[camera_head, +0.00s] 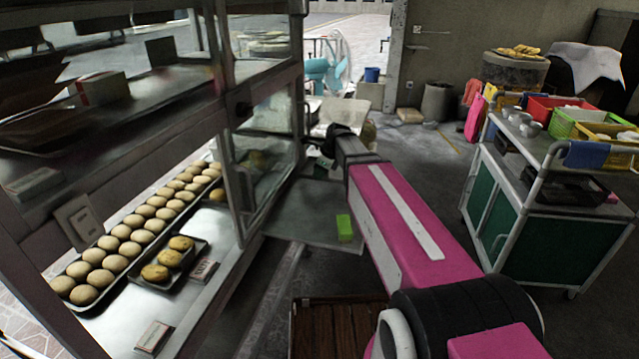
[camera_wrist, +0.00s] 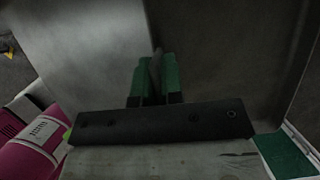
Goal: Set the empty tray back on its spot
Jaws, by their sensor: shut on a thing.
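A flat grey tray (camera_head: 300,212) hangs low beside the cabinet in the head view, left of my pink arm. No goods show on it; a bright green block (camera_head: 344,228) shows against its right part. In the wrist view, the two green fingers of my gripper (camera_wrist: 156,72) are shut on a thin upright edge, which I take to be the tray's. Broad grey surfaces fill the view on both sides of that edge. The gripper's fingers are not clearly visible in the head view. The tray's spot cannot be told from these frames.
A glass-sided cabinet (camera_head: 235,110) stands at left, with a long tray of pale buns (camera_head: 150,215) and a small tray of browned buns (camera_head: 170,262). A cart (camera_head: 540,215) with coloured crates stands at right. A brown slatted surface (camera_head: 330,325) lies below. Floor between is clear.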

